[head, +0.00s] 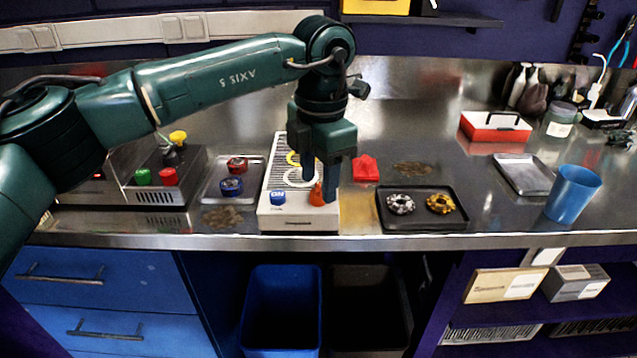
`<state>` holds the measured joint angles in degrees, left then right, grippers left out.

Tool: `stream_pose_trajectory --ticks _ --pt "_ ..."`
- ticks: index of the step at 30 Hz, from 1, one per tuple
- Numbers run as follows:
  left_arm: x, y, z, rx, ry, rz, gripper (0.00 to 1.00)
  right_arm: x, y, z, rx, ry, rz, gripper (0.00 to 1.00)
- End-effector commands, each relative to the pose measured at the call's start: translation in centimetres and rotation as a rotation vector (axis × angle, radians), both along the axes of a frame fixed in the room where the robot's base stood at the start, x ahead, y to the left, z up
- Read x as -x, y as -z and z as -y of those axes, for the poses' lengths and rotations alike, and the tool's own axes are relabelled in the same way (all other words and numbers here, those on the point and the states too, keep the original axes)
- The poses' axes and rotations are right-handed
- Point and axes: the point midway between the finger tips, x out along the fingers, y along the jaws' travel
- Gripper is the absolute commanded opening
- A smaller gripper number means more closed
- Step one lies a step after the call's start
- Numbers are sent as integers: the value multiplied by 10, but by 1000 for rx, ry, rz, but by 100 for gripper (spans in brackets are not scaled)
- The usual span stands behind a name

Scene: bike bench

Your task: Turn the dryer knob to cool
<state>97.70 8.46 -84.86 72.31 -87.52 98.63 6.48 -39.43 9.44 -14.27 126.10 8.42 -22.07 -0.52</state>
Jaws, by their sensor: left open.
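The dryer (297,221) is a white box with a slatted grille, standing near the front edge of the steel bench. A blue button (278,197) is at its front left and an orange knob (316,198) at its front right. My left gripper (319,191) points straight down over the front right of the dryer. Its two dark fingers are open, with the orange knob between or just in front of them. I cannot tell whether they touch it. The knob's pointer and any markings are too small to read. My right gripper is out of view.
Right are a red object (366,168), a dark tray (425,222) with two ring-shaped parts, and a blue cup (573,194). Bins stand below.

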Motion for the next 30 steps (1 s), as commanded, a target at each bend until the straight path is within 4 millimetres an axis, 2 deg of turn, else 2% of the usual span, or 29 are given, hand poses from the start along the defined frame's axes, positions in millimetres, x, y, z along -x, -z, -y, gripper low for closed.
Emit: stream_pose_trajectory --ticks 9,15,21,30 --pt "3 -73 3 1 1 3 46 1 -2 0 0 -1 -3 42" --pt "5 -103 4 0 2 2 46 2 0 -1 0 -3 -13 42" --pt "5 -112 4 0 3 -1 46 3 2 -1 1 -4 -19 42" --pt "5 -112 4 0 2 0 46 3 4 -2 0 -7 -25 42"
